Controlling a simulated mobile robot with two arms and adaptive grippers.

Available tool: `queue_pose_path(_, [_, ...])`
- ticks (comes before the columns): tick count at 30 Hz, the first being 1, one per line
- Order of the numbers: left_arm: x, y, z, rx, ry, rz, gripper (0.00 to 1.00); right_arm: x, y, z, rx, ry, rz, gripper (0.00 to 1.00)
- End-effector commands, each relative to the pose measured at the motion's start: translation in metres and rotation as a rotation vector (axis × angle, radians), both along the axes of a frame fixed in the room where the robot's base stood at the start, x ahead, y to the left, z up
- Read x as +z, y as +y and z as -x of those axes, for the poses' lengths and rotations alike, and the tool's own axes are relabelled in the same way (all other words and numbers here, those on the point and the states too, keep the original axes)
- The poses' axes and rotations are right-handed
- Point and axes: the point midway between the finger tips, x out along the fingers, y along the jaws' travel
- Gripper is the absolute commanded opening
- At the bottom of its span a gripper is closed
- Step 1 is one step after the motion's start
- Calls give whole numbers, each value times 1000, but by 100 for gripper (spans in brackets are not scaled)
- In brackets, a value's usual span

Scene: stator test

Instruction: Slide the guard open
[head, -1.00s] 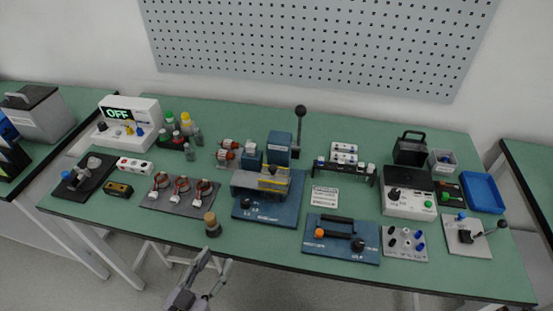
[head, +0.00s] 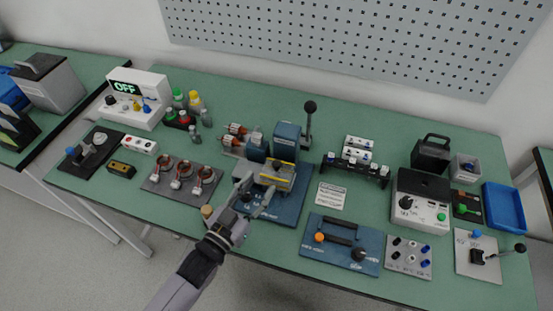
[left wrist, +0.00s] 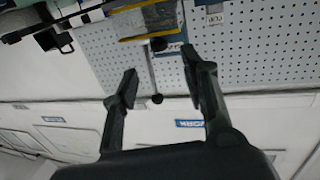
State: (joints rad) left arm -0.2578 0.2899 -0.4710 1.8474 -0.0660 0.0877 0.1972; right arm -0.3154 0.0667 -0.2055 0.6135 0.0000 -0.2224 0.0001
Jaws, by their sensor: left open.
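The guard (head: 279,182) is a smoky panel with a yellow strip, at the front of the blue press (head: 287,136) in the middle of the table. The press stands on a blue base plate (head: 291,207). My left gripper (head: 257,191) is open and empty, at the front left of the guard; whether it touches is unclear. In the left wrist view the open fingers (left wrist: 160,86) point toward the guard (left wrist: 146,20), which appears at the top beyond the tips. A rod with black knobs shows between them. My right gripper is out of view.
The press lever (head: 309,107) stands up behind the guard. Three coils on a grey plate (head: 154,188) lie left of my gripper. A brown knob (head: 207,212) stands beside my wrist. A blue switch panel (head: 316,252) lies to the right, below a white label card (head: 331,196).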

Motion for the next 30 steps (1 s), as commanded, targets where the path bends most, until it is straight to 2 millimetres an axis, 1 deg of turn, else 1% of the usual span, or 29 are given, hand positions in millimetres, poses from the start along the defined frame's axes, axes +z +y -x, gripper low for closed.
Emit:
queue_pose_path(1, [4,-6,-12,0,-3,1,41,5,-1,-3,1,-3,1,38])
queue_pose_path(6, [3,-25,-42,1,-3,2,41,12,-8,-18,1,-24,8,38])
queue_pose_path(9, [3,-34,-57,0,-2,0,41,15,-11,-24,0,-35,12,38])
queue_pose_path(12, [1,-40,-68,0,-1,0,41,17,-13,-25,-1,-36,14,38])
queue_pose_path(18, [0,-47,-77,0,-1,-1,41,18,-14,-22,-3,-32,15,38])
queue_pose_path(26, [0,-47,-78,0,0,0,41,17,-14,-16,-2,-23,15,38])
queue_pose_path(30, [0,-47,-78,0,0,0,32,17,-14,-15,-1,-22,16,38])
